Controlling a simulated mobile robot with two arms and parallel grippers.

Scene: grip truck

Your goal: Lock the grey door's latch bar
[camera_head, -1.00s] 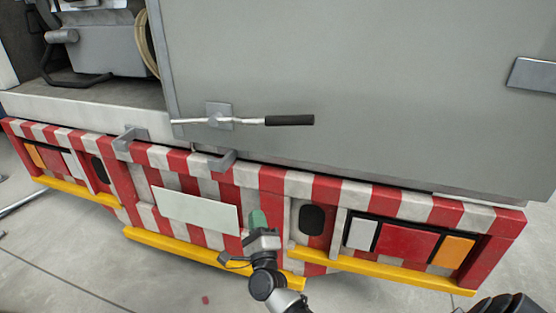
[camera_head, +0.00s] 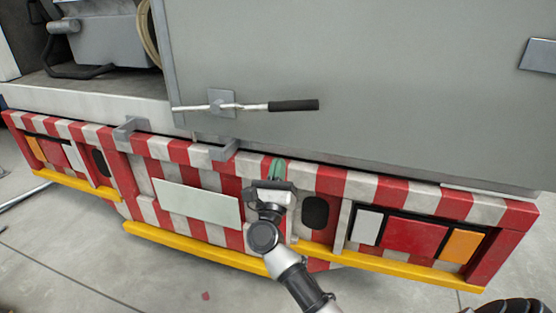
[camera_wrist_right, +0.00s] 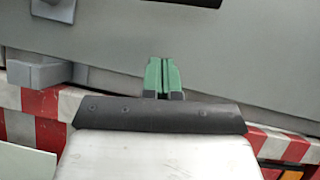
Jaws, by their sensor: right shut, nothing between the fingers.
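The grey door (camera_head: 360,80) fills the upper right of the head view. Its latch bar (camera_head: 250,106) lies nearly level across the door's lower left, with a black grip (camera_head: 294,105) at its right end and a square mounting plate (camera_head: 222,100). Part of the black grip shows at the top of the right wrist view (camera_wrist_right: 205,2). My right gripper (camera_head: 278,168) is below the bar, in front of the striped bumper. Its green fingers (camera_wrist_right: 161,75) are shut and empty, apart from the bar. My left gripper is not in view.
The red and white striped bumper (camera_head: 360,187) runs below the door, with grey brackets (camera_head: 223,150) on its top edge. A yellow rail (camera_head: 195,250) runs along its bottom. An open truck bed (camera_head: 90,85) is at upper left.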

